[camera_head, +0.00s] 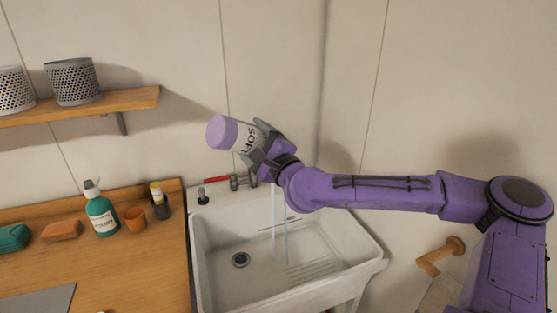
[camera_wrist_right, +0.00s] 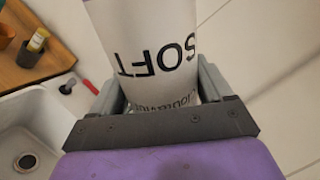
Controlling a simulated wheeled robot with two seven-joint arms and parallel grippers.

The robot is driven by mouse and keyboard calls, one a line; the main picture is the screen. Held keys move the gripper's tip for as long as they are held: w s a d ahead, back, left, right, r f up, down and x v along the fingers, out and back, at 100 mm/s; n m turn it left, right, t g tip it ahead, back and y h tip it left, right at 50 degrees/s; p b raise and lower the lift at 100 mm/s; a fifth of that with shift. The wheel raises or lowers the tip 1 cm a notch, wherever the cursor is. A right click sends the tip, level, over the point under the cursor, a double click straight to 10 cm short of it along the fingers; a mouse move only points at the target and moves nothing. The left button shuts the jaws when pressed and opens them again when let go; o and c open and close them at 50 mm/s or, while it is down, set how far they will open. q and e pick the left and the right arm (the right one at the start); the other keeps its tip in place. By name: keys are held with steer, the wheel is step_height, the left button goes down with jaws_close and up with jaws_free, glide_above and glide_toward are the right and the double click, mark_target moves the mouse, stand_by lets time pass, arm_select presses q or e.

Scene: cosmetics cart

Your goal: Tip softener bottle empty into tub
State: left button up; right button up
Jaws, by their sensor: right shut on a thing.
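The softener bottle (camera_head: 223,132) is white with a purple end and dark lettering. My right gripper (camera_head: 262,145) is shut on it, holding it tilted high above the tub (camera_head: 215,222). The purple end points up and to the left, and the other end is hidden by the gripper. Thin pale streams (camera_head: 280,225) fall below the gripper into the white tub. In the right wrist view the bottle (camera_wrist_right: 150,35) stands between the fingers (camera_wrist_right: 160,100), its lettering upside down. My left gripper is not in view.
A red-handled tap (camera_head: 218,179) is at the tub's back edge. On the wooden counter (camera_head: 150,265) at left stand a green pump bottle (camera_head: 102,215), an orange cup (camera_head: 135,219) and a dark cup (camera_head: 160,207).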

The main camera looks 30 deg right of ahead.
steer(key=f+n, duration=0.1)
steer(key=n, duration=0.1)
steer(key=a+f+n+y, duration=0.1)
steer(key=n, duration=0.1)
steer(key=shift+s+a+f+n, duration=0.1)
steer(key=shift+a+f+n, duration=0.05)
steer(key=shift+f+n, duration=0.2)
steer(key=shift+a+f+n+y, duration=0.15)
steer(key=shift+f+n+y, duration=0.35)
steer(key=shift+n, duration=0.55)
step_height(320, 180, down, 10)
steer(key=a+n+g+y+b, duration=0.1)
steer(key=n+g+y, duration=0.2)
steer(key=n, duration=1.7)
steer(key=shift+r, duration=0.15)
